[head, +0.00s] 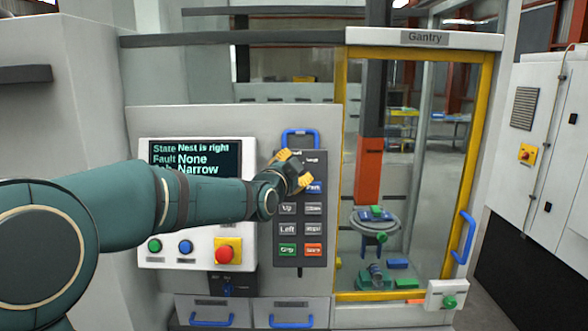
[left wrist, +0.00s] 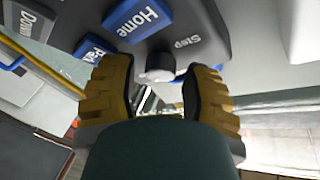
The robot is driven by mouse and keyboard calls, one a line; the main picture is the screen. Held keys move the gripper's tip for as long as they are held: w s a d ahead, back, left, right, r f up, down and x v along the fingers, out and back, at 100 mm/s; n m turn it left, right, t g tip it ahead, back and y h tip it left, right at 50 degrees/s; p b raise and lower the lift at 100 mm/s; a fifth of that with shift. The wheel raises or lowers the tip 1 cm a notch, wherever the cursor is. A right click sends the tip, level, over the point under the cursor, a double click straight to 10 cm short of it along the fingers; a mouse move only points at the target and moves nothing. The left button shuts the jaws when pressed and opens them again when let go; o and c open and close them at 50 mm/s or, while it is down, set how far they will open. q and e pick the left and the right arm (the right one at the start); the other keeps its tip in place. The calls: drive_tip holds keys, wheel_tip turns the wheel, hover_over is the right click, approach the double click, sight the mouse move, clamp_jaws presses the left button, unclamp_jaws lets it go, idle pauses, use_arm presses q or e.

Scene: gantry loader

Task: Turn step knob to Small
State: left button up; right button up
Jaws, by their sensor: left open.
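My left gripper (head: 294,169) has yellow fingers and is at the upper part of the pendant. In the left wrist view the open fingers (left wrist: 156,84) are on either side of the knob, with gaps visible; whether either touches it cannot be told. In the head view the gripper hides the knob. Small lettering above the fingers is partly covered, and the knob's setting cannot be read. My right gripper is not in view.
The pendant has blue Home (left wrist: 138,20) and Park (head: 314,187) keys close to the fingers, with more keys below. A blue handle (head: 300,133) arches above. The screen (head: 186,156) reads "Nest is right", "None", "Narrow". A red stop button (head: 225,253) lies below my forearm.

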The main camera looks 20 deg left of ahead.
use_arm(q)
clamp_jaws()
drive_tip(key=shift+n+t+y+b, duration=0.3)
drive_tip(key=shift+n+y+b, duration=0.3)
drive_tip(key=shift+n, duration=0.4)
drive_tip(key=n+y+b, duration=0.1)
drive_tip(key=n, duration=0.2)
drive_tip(key=shift+d+t, duration=0.1)
drive_tip(key=shift+t, duration=0.2)
drive_tip(key=n+y, duration=0.2)
drive_tip(key=n, duration=0.1)
drive_tip(key=n+y, duration=0.1)
drive_tip(key=n, duration=0.2)
drive_tip(key=shift+d+y, duration=0.1)
drive_tip(key=shift+y, duration=0.3)
drive_tip(key=shift+r+n+g+y, duration=0.15)
drive_tip(key=shift+n+y, duration=0.5)
drive_tip(key=shift+n, duration=0.65)
drive_tip(key=shift+f+n+g+y, duration=0.1)
drive_tip(key=shift+n+g+y, duration=0.15)
drive_tip(key=shift+n+y, duration=0.75)
drive_tip(key=shift+r+n, duration=0.15)
drive_tip(key=shift+n, duration=0.45)
drive_tip(key=shift+o, duration=0.9)
unclamp_jaws()
drive_tip(key=shift+o, duration=1.4)
drive_tip(key=shift+f, duration=0.2)
